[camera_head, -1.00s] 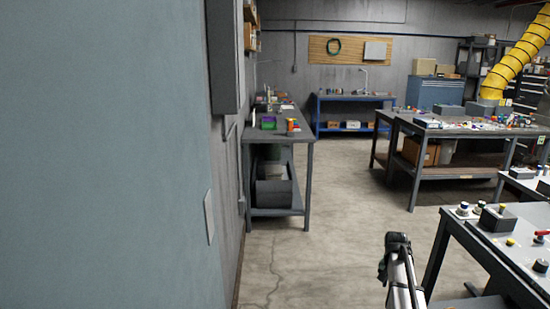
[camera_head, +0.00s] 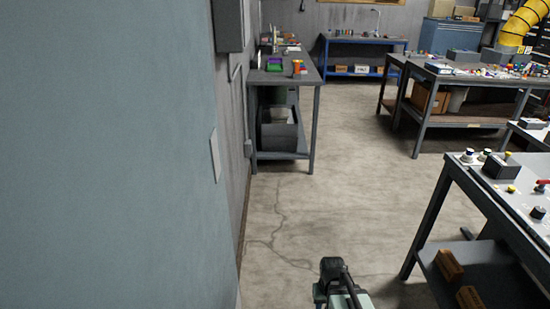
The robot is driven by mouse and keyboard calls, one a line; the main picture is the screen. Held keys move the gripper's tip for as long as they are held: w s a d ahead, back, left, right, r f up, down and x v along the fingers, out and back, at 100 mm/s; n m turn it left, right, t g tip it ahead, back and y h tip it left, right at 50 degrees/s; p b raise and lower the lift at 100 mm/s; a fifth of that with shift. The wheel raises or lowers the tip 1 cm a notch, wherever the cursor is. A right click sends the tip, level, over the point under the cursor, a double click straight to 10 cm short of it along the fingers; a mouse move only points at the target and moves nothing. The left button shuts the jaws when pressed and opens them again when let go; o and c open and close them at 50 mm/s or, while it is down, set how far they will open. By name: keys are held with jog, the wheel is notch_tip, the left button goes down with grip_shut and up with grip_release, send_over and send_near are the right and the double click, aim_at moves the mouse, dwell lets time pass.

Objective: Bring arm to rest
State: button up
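Part of my own arm (camera_head: 340,287) shows at the bottom edge, a little right of the middle, as a dark rounded joint with a pale link behind it. It stands over bare floor, apart from the benches. No gripper fingers show, so I see neither their opening nor anything held.
A blue-grey wall panel (camera_head: 110,150) fills the left side. A bench with buttons and knobs (camera_head: 530,219) stands close at right, with brown blocks (camera_head: 449,266) on its lower shelf. A narrow bench (camera_head: 316,75) stands along the left wall. The concrete floor (camera_head: 350,190) between is clear.

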jog(key=s+f+g, duration=0.3)
jog(key=s+f, duration=0.5)
jog(key=s, duration=0.5)
jog(key=s+f+g, duration=0.3)
jog(key=s+f, duration=0.6)
jog(key=s, duration=0.5)
jog(key=shift+s+f, duration=0.25)
jog(key=shift+f, duration=0.05)
jog(key=shift+c, duration=0.2)
